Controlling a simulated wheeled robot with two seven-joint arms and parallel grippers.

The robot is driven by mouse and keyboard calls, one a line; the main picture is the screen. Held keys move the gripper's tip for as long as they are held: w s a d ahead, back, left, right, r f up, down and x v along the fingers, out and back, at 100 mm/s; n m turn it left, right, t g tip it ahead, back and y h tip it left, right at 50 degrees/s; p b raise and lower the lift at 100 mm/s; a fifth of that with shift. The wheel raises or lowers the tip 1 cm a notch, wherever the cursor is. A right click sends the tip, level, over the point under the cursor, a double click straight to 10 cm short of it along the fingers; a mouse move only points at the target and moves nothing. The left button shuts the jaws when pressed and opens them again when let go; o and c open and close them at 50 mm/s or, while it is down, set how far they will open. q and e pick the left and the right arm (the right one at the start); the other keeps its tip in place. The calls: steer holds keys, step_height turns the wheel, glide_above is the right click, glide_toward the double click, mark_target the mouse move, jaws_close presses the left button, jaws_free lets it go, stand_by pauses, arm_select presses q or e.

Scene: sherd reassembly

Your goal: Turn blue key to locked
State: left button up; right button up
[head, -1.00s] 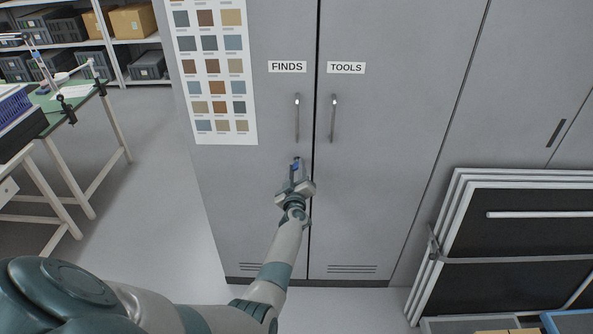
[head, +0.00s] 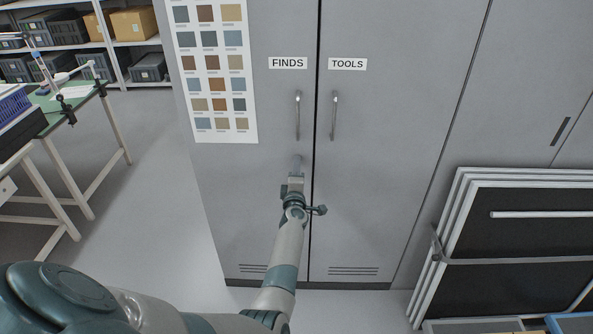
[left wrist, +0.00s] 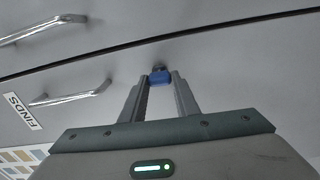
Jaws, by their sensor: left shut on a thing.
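The blue key (left wrist: 160,78) shows in the left wrist view, in its lock on the grey cabinet door labelled FINDS (head: 288,63). My left gripper (left wrist: 160,86) is shut on the key's blue head, with one finger on each side. In the head view my left gripper (head: 297,172) is at the FINDS door, below its handle (head: 297,115), and hides the key. In the left wrist view the key's head lies flat, wider than tall. My right gripper is not in view.
The TOOLS door (head: 390,150) with its own handle (head: 334,115) is just to the right; both doors are closed. Framed dark panels (head: 510,240) lean at the right. A green-topped table (head: 70,100) stands at the left, with clear floor between.

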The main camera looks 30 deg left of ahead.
arm_select(q)
steer(key=shift+n, duration=0.5)
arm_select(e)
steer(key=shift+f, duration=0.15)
arm_select(q)
steer(key=o, duration=1)
steer(key=shift+o, duration=0.2)
steer(key=shift+d+f, duration=0.1)
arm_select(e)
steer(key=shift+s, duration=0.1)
